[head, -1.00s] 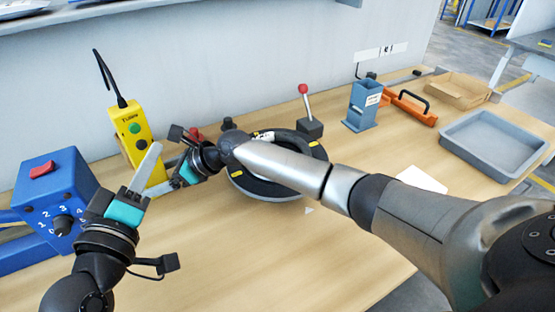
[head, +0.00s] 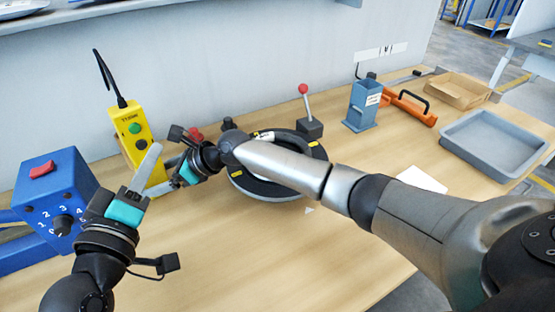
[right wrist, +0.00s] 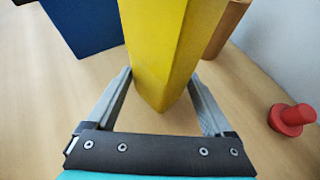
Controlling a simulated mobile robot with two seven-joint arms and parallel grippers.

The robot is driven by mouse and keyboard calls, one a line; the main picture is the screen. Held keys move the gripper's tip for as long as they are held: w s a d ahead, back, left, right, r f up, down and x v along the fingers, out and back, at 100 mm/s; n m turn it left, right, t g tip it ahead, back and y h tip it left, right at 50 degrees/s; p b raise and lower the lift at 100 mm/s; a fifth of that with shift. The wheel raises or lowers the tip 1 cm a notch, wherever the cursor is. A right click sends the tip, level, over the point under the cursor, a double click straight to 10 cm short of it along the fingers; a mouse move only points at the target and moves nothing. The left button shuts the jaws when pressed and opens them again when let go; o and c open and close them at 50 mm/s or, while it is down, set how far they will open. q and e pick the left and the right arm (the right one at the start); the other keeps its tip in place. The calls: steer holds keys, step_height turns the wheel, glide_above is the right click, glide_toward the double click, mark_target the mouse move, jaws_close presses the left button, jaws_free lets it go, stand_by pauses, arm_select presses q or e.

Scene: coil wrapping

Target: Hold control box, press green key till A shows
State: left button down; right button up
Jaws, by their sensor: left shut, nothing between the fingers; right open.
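The yellow control box (head: 128,118) stands upright at the left of the table, with a black cable from its top. Its front has a small display whose text I cannot read, a green key (head: 134,128) and a dark key below it. My left gripper (head: 153,148) is shut and empty, its fingertips in front of the box just below the keys. My right gripper (head: 165,180) is open at the box's lower part. In the right wrist view its fingers (right wrist: 160,88) stand on either side of the yellow box (right wrist: 158,50), with gaps visible.
A blue box with a dial (head: 55,195) stands left of the control box. A round black coil (head: 270,185) lies under my right arm. A red-knobbed lever (head: 304,90), blue holder (head: 362,105) and grey tray (head: 495,145) are further right. The front middle of the table is clear.

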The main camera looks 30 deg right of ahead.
steer(key=o, duration=0.7)
steer(key=v, duration=1.2)
steer(key=shift+s, duration=0.1)
